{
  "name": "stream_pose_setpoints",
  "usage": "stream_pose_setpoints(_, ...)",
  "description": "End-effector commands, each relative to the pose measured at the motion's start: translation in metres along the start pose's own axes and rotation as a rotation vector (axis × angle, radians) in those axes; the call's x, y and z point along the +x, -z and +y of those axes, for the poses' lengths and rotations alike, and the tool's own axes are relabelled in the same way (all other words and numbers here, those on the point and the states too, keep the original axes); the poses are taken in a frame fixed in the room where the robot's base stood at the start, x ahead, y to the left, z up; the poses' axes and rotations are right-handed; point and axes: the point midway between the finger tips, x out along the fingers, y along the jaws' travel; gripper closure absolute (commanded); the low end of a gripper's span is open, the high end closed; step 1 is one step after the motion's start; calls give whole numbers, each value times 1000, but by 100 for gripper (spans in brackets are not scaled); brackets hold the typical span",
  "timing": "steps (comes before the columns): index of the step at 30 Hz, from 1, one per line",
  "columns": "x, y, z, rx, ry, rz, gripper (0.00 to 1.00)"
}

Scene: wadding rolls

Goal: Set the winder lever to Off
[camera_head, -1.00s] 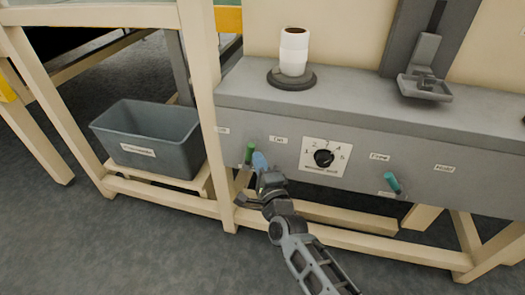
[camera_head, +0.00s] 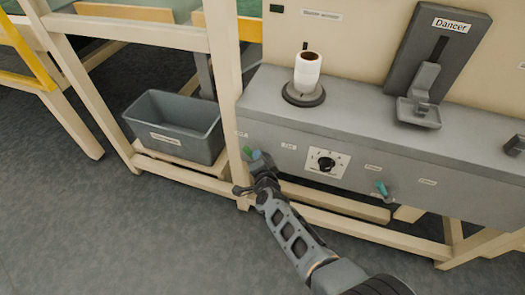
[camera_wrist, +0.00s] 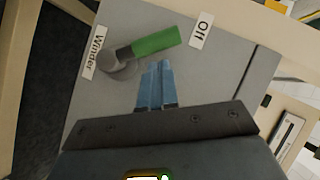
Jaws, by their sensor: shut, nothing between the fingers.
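The winder lever (camera_wrist: 154,41) has a green handle on a grey round pivot on the machine's grey front. In the wrist view its handle points at the "Off" label (camera_wrist: 201,30), its tip close beside it. The "Winder" label (camera_wrist: 91,57) is at the pivot end. The lever also shows in the head view (camera_head: 248,151), partly hidden by my gripper. My gripper (camera_wrist: 156,66) has its blue fingers shut and empty, just beside the handle; I cannot tell whether they touch it. In the head view my gripper (camera_head: 257,155) is right of the handle.
A dial (camera_head: 326,162) and a teal lever (camera_head: 382,189) are farther right on the same front. A white roll (camera_head: 307,69) stands on top. A cream frame post (camera_head: 229,90) is close left of the lever, with a grey bin (camera_head: 175,125) beyond it.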

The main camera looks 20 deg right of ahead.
Motion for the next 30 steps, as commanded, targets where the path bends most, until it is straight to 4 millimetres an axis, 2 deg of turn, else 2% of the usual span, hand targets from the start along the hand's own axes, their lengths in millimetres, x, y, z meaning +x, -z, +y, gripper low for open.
stream_pose_setpoints(6, 3, -5, -4, -78, -53, -1, 100)
stream_pose_setpoints(30, 9, -12, -7, -74, -47, -1, 100)
